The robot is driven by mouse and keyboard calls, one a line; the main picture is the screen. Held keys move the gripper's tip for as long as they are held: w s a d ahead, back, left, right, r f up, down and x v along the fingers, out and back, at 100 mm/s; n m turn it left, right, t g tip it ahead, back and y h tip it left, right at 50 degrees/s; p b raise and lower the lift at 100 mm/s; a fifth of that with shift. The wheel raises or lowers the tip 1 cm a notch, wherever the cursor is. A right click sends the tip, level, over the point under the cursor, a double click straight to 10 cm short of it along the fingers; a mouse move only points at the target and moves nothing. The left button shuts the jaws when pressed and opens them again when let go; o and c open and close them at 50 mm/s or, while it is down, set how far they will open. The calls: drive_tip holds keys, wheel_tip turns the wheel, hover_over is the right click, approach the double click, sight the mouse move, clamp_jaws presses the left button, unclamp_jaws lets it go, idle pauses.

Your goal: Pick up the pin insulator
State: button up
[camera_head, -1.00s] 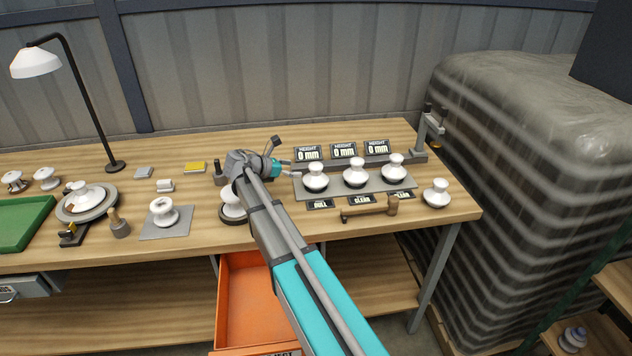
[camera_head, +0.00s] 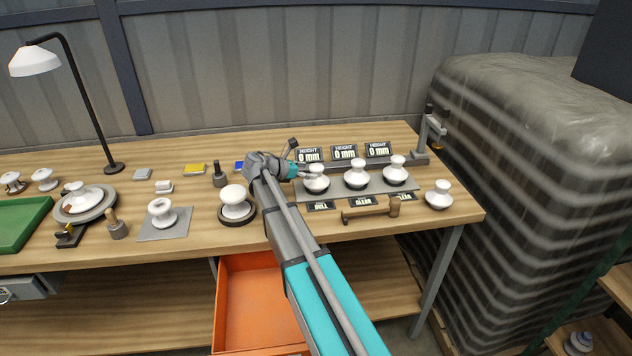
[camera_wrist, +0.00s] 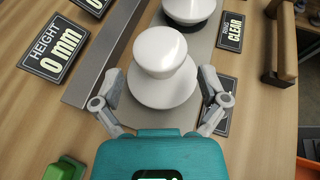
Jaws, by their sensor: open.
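A white, knob-topped insulator (camera_head: 316,178), taken as the pin insulator, stands upright at the left end of a grey plate (camera_head: 338,189) holding a row of similar ones. In the wrist view this white insulator (camera_wrist: 160,52) fills the space between the fingers. My gripper (camera_wrist: 162,86) is open, with one finger on each side of its wide lower skirt. I cannot tell whether the fingers touch it. In the head view my gripper (camera_head: 304,174) reaches the insulator from the left, at about its height.
Two more insulators stand right along the plate, the middle one (camera_head: 356,173) nearest. Height displays (camera_head: 344,152) stand behind. A wooden-handled tool (camera_head: 371,210) lies in front. Another insulator (camera_head: 438,194) stands by the right table edge. An insulator on a dark base (camera_head: 237,203) stands left of my arm.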

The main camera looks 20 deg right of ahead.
drive_tip(key=shift+b+x, duration=0.5)
drive_tip(key=shift+x, duration=1.2)
clamp_jaws()
